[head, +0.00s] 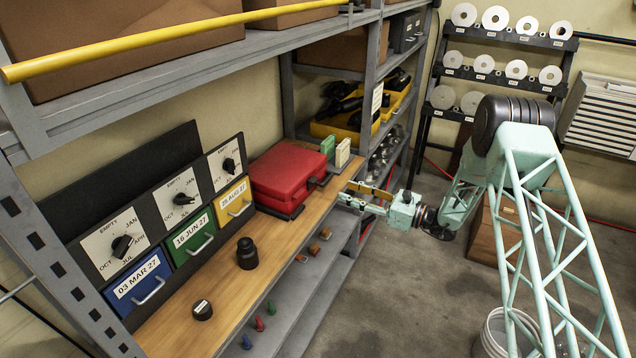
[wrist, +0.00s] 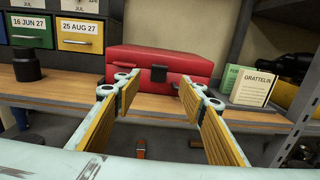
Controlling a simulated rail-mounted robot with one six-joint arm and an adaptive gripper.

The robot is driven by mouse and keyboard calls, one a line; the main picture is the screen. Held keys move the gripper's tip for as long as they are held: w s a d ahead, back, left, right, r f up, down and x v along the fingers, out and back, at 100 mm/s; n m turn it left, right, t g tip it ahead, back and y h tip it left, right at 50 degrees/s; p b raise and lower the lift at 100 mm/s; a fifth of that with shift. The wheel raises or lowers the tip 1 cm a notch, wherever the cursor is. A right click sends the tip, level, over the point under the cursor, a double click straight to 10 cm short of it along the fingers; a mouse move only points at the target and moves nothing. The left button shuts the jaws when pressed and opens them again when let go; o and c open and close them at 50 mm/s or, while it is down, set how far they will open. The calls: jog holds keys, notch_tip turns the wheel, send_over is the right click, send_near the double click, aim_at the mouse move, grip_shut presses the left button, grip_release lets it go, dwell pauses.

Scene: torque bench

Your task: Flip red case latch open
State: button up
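The red case (head: 288,172) sits closed on the wooden bench shelf, right of the yellow drawer. In the wrist view the red case (wrist: 130,62) faces me, with a dark latch (wrist: 159,73) at the middle of its front. I cannot tell from its small shape whether the latch is up or down. My gripper (head: 347,193) is in front of the case, at the shelf's front edge. In the wrist view my gripper (wrist: 154,82) is open and empty, its two fingers apart on either side of the latch and short of it.
Green and cream booklets (wrist: 250,87) stand just right of the case. Blue, green and yellow drawers (head: 235,198) with dials stand left. A black jar (head: 247,253) and a dark round lid (head: 202,310) sit on the wooden shelf (head: 268,262). A lower shelf holds small coloured items.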

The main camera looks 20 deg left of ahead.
jog(key=shift+w+a+b, duration=0.25)
jog(key=shift+w+a, duration=0.1)
jog(key=shift+a, duration=1.85)
jog(key=shift+w+a+b, duration=0.3)
jog(key=shift+w+a, duration=0.05)
jog(key=shift+a, duration=1.9)
jog(key=shift+w+a+b, duration=0.25)
jog(key=shift+w+a, duration=0.1)
jog(key=shift+a, duration=1.85)
jog(key=c, duration=0.9)
